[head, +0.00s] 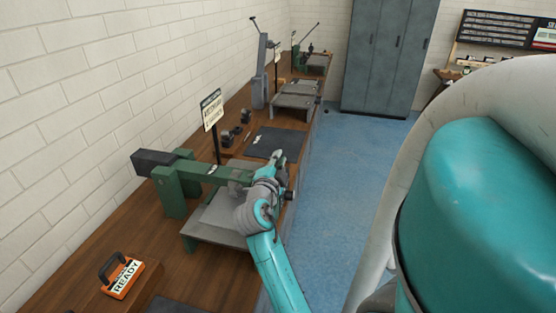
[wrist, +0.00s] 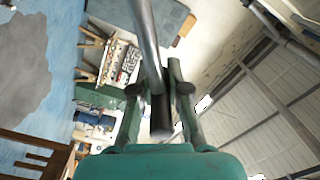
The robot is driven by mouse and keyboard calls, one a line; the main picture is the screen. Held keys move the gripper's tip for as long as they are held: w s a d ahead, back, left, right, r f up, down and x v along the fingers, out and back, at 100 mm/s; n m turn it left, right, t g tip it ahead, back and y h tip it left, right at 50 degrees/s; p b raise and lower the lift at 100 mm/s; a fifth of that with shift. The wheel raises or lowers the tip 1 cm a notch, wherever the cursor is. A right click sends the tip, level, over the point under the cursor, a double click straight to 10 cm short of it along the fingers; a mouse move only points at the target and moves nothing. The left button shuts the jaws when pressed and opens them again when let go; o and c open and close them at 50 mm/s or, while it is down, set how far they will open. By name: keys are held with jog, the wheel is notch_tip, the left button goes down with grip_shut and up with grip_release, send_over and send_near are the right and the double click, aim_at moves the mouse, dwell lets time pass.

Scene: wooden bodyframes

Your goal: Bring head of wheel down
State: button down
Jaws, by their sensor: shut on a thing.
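The wheel machine stands on the bench left of centre in the head view. Its long green beam (head: 215,173) runs from a dark block (head: 153,160) over a green post (head: 170,192) toward my wrist. The head of the wheel at the beam's right end is mostly hidden behind my wrist. My gripper (head: 279,160) is at that end, small and partly hidden. In the wrist view, my gripper (wrist: 160,92) is shut on a grey rod-like handle (wrist: 146,40), which passes between both fingers.
A grey plate (head: 218,216) on green legs lies below the beam. The blue floor (head: 345,160) to the right is clear up to grey lockers (head: 388,55).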

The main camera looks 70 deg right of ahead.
jog(key=c, duration=1.3)
grip_release()
jog(key=shift+s+f, duration=0.1)
jog(key=shift+f, duration=0.5)
jog(key=shift+o, duration=0.7)
jog(key=shift+r, duration=0.15)
jog(key=a, duration=1.2)
jog(key=shift+s, duration=0.15)
